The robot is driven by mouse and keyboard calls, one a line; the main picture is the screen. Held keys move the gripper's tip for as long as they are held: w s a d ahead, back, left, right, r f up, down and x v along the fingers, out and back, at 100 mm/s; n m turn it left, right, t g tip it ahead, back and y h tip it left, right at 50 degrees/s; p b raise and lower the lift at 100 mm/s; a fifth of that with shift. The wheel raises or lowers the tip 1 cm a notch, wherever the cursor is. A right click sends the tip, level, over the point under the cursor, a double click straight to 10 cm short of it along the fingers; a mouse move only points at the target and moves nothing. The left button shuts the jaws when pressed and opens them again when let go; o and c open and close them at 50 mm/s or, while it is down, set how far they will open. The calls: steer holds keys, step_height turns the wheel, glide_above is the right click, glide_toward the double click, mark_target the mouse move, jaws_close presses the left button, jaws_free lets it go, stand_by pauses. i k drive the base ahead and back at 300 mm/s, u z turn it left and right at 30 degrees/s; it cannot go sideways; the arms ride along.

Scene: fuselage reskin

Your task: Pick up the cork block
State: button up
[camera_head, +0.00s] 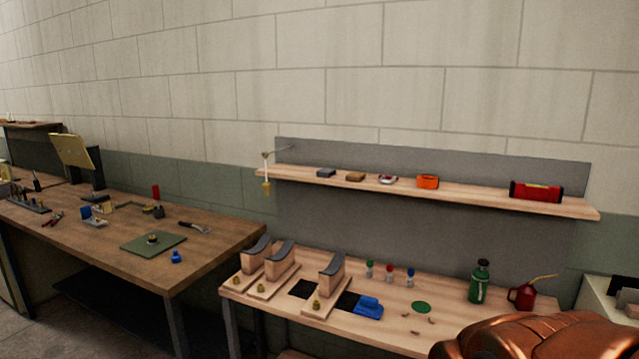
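A small brown block (356,176), which looks like the cork block, lies on the wooden wall shelf (470,195). It sits between a grey block (326,173) on its left and a small white and red item (388,181) on its right, with small gaps on both sides. My gripper is not in view. A copper-coloured part, seemingly of my own arm, fills the bottom right corner, well below and right of the block.
The shelf also holds an orange item (428,182) and a red level (536,191). A brush hangs at its left end (267,188). Below, the workbench (390,325) carries wooden stands, a green bottle (480,281) and a red oil can (522,295). Another cluttered bench (130,260) is left.

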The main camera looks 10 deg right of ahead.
mark_target(353, 177)
steer(key=z, duration=0.3)
steer(key=k, duration=0.2)
steer(key=u, duration=1.85)
steer(key=i, duration=1.55)
steer(key=z, duration=0.7)
steer(key=i, duration=0.95)
steer(key=z, duration=0.9)
